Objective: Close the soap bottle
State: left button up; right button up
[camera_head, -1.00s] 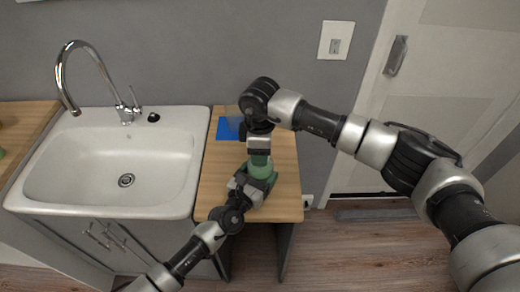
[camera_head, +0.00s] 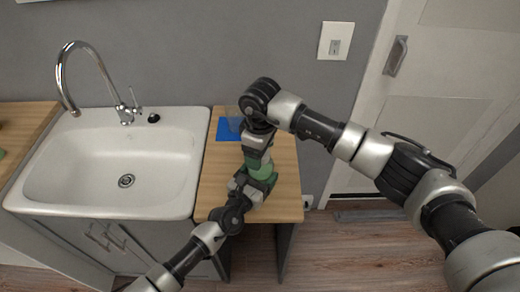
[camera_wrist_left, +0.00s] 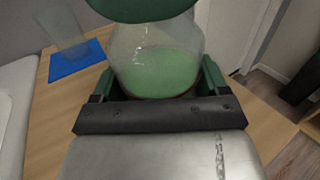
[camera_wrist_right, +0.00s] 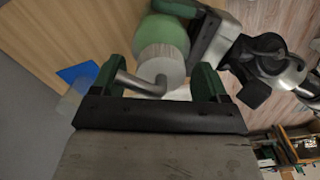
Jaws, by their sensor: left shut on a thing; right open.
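In the right wrist view, a pale green round part (camera_wrist_right: 165,35), a whitish cap (camera_wrist_right: 160,66) and a bent metal spout (camera_wrist_right: 142,84) show. My right gripper (camera_wrist_right: 160,82) is open, its fingers either side of the spout and cap. Contact there cannot be told.
A clear glass (camera_wrist_left: 65,35) stands on a blue mat (camera_head: 225,133) at the back of the counter. A white sink (camera_head: 110,165) with a tall faucet (camera_head: 95,65) lies to the left. A door (camera_head: 440,90) is at the right.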

pick_arm(q)
jog(key=shift+f, duration=0.1)
pick_arm(e)
jog(key=shift+r, duration=2.25)
jog(key=shift+c, duration=0.4)
